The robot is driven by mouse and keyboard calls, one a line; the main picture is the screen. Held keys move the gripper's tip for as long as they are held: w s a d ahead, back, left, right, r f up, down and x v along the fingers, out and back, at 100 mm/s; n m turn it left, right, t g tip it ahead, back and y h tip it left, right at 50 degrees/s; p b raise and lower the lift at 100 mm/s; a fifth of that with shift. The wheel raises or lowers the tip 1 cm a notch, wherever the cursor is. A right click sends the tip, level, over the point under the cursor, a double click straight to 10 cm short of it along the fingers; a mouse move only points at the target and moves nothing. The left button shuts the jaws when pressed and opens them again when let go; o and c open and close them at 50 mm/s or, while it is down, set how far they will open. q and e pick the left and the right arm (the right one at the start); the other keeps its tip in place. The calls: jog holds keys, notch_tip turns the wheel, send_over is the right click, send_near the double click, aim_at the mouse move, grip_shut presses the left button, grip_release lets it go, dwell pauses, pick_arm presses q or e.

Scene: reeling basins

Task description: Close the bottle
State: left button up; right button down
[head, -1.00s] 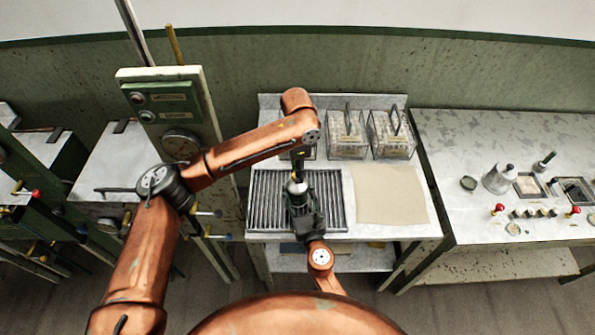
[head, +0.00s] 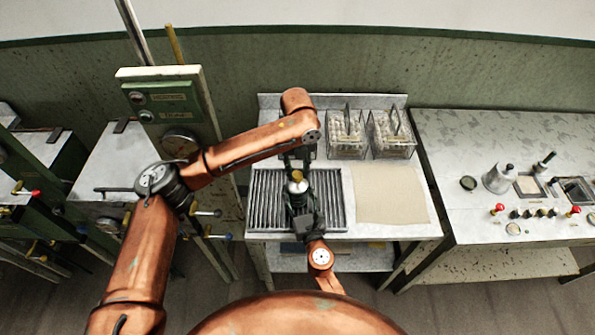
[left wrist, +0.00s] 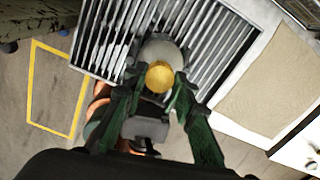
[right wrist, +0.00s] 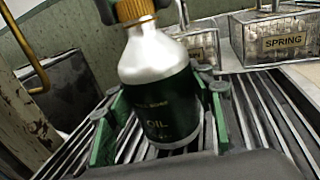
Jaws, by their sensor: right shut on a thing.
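A silver oil bottle (right wrist: 155,60) with a dark green label stands upright on the slatted rack; it also shows in the head view (head: 297,187). Its gold ribbed cap (right wrist: 134,10) sits on top of the neck; it appears in the left wrist view (left wrist: 160,77). I cannot tell how tight it is. My right gripper (right wrist: 160,120) is shut around the bottle's body. My left gripper (left wrist: 156,82) is above the bottle, pointing down, with its fingers spread on either side of the cap. In the right wrist view, the left fingertips partly show beside the cap.
The slatted rack (head: 333,205) lies on the metal table. Glass boxes, one labelled SPRING (right wrist: 283,42), stand behind it. A tan cloth (head: 390,195) lies to the right. A green control post (head: 170,110) stands at the left, near my left arm.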

pick_arm(q)
jog(key=o, duration=0.5)
notch_tip(320, 180, up, 12)
jog(key=shift+r, duration=0.1)
dwell(0.4)
pick_arm(e)
jog(key=c, duration=0.9)
grip_release()
jog(key=shift+o, duration=0.2)
jog(key=shift+s, duration=0.1)
jog(key=v, duration=1.2)
